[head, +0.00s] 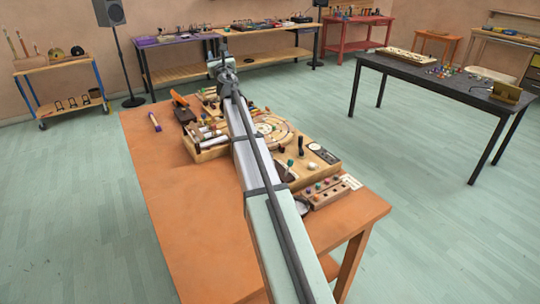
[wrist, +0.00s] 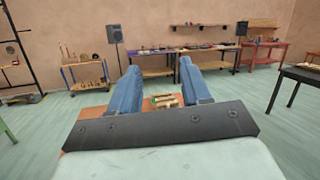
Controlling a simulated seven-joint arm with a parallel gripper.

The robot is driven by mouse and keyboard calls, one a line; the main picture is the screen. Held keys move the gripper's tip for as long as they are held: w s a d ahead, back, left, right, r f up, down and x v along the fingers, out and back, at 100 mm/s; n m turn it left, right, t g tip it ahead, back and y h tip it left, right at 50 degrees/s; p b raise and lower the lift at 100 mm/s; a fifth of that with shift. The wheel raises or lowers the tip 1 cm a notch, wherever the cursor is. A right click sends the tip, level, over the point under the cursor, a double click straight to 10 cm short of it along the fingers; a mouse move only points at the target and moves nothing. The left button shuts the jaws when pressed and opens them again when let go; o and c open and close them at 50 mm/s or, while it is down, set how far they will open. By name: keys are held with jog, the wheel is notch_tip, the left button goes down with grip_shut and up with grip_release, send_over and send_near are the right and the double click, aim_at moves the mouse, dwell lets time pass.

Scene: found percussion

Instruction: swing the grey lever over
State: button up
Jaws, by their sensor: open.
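A wooden percussion board (head: 325,170) with knobs, pegs and a round dial (head: 270,129) lies on the orange table (head: 175,215) in the head view. My arm crosses in front of it and hides part of it. I cannot make out the grey lever for certain in either view. My gripper (wrist: 158,78) is open, its two blue fingers wide apart with nothing held between them. In the wrist view it points across the room, and a small part of the board (wrist: 165,101) shows low between the fingers.
A small block with coloured knobs (head: 325,191) sits at the board's near right. The table's left front is bare. A black table (head: 430,72) stands apart at the right.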

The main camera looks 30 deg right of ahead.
jog(key=a+f+n, duration=0.2)
jog(key=a+f, duration=0.1)
jog(key=a, duration=0.9)
jog(key=s+a+f+m+g+h, duration=0.15)
jog(key=a+f, duration=0.25)
jog(key=f, duration=0.4)
jog(key=s+d+f+m+g+h, duration=0.3)
jog(key=s+f+m+g+h, duration=0.15)
jog(key=s+f, duration=0.35)
jog(key=s+d+f+m+g+h, duration=0.35)
jog(key=s+f+m+g, duration=0.2)
jog(key=s, duration=0.35)
jog(key=s+d+f+m+g+h, duration=0.3)
jog(key=s+d+f+m+g, duration=0.15)
jog(key=s+f, duration=0.4)
jog(key=shift+g+y, duration=0.3)
jog(key=shift+y, duration=0.05)
jog(key=d, duration=0.4)
jog(key=w+d, duration=0.1)
jog(key=d, duration=0.3)
jog(key=w+d, duration=0.1)
jog(key=d, duration=0.2)
jog(key=shift+d+r, duration=0.35)
jog(key=shift+d, duration=0.05)
grip_shut()
